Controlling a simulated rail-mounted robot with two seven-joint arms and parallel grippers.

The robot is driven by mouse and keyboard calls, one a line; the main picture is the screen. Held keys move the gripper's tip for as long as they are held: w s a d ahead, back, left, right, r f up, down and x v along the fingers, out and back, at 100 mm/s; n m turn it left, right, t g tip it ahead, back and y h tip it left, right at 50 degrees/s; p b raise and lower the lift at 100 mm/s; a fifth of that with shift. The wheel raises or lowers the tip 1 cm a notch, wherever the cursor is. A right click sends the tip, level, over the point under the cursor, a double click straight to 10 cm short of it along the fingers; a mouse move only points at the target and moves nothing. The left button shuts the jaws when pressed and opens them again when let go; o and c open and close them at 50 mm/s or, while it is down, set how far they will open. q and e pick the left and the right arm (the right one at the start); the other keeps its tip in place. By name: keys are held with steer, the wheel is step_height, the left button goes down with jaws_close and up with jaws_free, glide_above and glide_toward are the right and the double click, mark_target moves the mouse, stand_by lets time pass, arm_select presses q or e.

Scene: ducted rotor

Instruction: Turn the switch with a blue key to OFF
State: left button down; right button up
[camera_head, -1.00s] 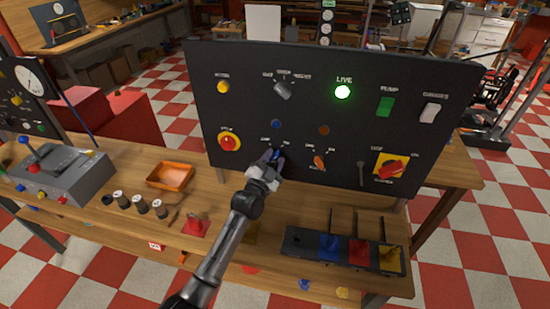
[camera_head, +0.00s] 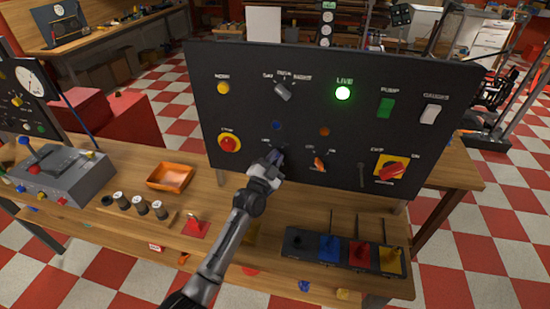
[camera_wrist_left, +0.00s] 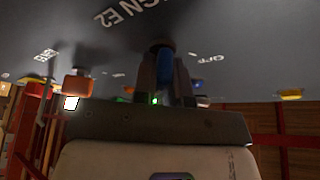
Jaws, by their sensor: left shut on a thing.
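The blue key (camera_wrist_left: 165,68) sits in its switch on the black panel (camera_head: 240,110), low and left of the panel's middle. My left gripper (camera_head: 273,158) reaches up to that switch. In the wrist view its fingers (camera_wrist_left: 166,82) are shut on the blue key, one on each side. An OFF label shows to the right of the key in the wrist view. The fingers hide most of the switch in the head view, so its exact setting cannot be read. My right gripper is not in view.
An orange key switch (camera_head: 320,163) is just right of my gripper. A red stop knob (camera_head: 229,143) is to its left. A green LIVE lamp (camera_head: 343,93) is lit. An orange tray (camera_head: 170,177) and a dark rack with coloured tags (camera_head: 300,259) lie on the bench.

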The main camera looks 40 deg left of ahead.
arm_select(q)
steer(key=n+y+p, duration=0.1)
steer(key=n, duration=0.1)
steer(key=n+y, duration=0.1)
steer(key=n, duration=0.2)
steer(key=shift+r+y+p, duration=0.15)
steer(key=shift+y+p, duration=0.2)
steer(key=shift+y, duration=0.05)
steer(key=n+y+p, duration=0.1)
steer(key=n, duration=0.2)
steer(key=n+g+y, duration=0.1)
steer(key=n+y, duration=0.1)
steer(key=n, duration=0.2)
steer(key=shift+s+a+p, duration=0.1)
steer(key=shift+p, duration=0.25)
steer(key=n+g+y+p, duration=0.1)
steer(key=n, duration=0.2)
steer(key=n+g+y+p, duration=0.1)
steer(key=n+y, duration=0.1)
steer(key=n, duration=0.1)
steer(key=shift+a+n, duration=0.1)
steer(key=shift+n, duration=0.2)
steer(key=shift+n+g+y+p, duration=0.35)
steer(key=shift+n+g+y, duration=0.15)
steer(key=shift+n, duration=0.7)
steer(key=shift+n+g, duration=0.3)
steer(key=shift+n, duration=0.4)
steer(key=shift+a+n, duration=0.1)
steer(key=shift+n, duration=0.2)
